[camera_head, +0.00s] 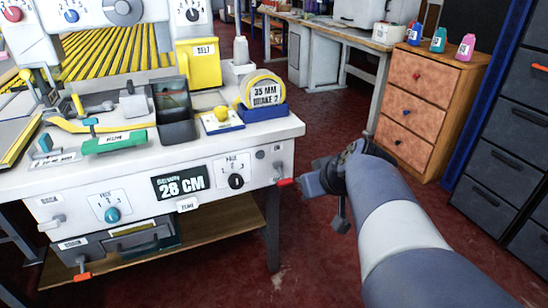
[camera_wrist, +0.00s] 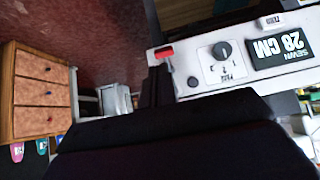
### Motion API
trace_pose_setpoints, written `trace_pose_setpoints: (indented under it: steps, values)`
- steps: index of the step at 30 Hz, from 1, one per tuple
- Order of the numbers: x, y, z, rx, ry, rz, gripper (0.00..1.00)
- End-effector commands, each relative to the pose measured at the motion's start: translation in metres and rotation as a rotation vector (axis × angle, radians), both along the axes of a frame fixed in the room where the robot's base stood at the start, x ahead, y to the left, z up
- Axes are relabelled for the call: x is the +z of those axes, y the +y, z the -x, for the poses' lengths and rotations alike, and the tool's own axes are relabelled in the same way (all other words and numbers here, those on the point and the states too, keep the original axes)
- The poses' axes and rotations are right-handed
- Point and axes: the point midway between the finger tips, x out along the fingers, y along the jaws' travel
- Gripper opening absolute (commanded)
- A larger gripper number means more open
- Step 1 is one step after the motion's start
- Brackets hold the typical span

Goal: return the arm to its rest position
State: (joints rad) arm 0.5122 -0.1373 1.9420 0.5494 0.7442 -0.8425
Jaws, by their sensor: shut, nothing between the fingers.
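My arm reaches in from the lower right of the head view. My gripper (camera_head: 312,181) is at its end, in the air just right of the white machine bench (camera_head: 262,145). It is close to a red-tipped lever (camera_head: 284,182) on the bench front; I cannot tell whether they touch. In the wrist view the dark fingers (camera_wrist: 157,88) are together with nothing between them. The red lever tip (camera_wrist: 164,53) shows just beyond them, with the bench front upside down to the right.
The bench front carries a "28 CM" display (camera_head: 180,183) and dials. A wooden drawer cabinet (camera_head: 419,100) with several small bottles on top stands at the back right. Dark drawers (camera_head: 510,150) line the right edge. Red floor (camera_head: 325,130) lies clear between bench and cabinet.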

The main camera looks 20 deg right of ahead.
Motion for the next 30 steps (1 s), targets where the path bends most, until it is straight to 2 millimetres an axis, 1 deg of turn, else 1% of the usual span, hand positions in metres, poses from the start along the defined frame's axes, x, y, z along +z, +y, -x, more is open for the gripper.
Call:
trace_pose_setpoints:
  steps: [11, 16, 20, 30]
  values:
    - [-0.001, 0.0, -0.001, 0.0, 0.001, 0.0, 0.0]
    - [-0.006, 0.0, -0.008, 0.003, 0.002, 0.0, 0.0]
    - [-0.015, 0.002, -0.023, 0.004, 0.003, -0.001, 0.0]
    - [-0.041, 0.003, -0.075, 0.003, 0.003, 0.0, 0.0]
